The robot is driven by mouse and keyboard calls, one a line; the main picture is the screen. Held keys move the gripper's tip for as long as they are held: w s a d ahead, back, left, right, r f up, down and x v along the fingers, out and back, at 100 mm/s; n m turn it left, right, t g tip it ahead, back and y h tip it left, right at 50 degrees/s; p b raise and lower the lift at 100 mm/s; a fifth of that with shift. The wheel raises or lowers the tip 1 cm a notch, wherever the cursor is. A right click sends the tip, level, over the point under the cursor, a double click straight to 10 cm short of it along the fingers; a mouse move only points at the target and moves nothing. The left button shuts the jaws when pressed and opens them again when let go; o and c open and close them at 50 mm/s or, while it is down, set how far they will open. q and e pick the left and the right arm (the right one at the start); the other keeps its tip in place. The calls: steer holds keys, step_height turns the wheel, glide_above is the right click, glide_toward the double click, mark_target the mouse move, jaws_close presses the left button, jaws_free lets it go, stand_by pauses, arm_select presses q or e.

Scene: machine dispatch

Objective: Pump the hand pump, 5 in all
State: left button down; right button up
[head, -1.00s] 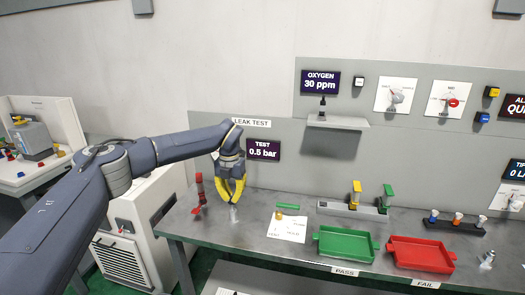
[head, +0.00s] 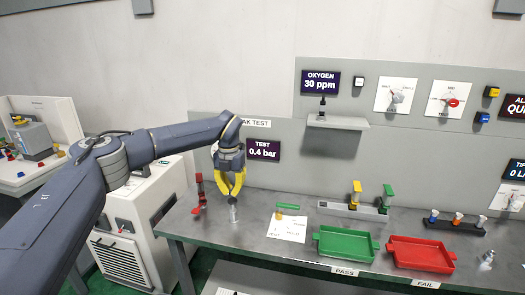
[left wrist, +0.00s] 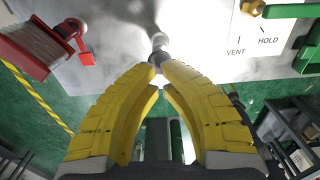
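A red upright cylinder (head: 200,186), which looks like the hand pump, stands at the left end of the bench; its red parts also show at the upper left of the left wrist view (left wrist: 35,48). My left gripper (head: 233,195), with yellow fingers, points down to the right of it, apart from it. The fingertips are close together at the top of a small silver fitting (head: 234,213). The fitting also shows beyond the fingertips in the left wrist view (left wrist: 158,44). I cannot tell whether the fingers grip it. My right gripper is not in view.
The test display (head: 263,150) reads 0.4 bar. A white card (head: 287,229) with a green lever (head: 288,206) lies to the right. A green tray (head: 345,259) and a red tray (head: 420,268) stand further right, with racks of fittings behind.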

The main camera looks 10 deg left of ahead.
mark_target(232, 200)
arm_select(q)
steer(key=shift+f, duration=0.15)
steer(key=shift+f, duration=3.05)
steer(key=shift+r, duration=3.2)
steer(key=shift+f, duration=0.25)
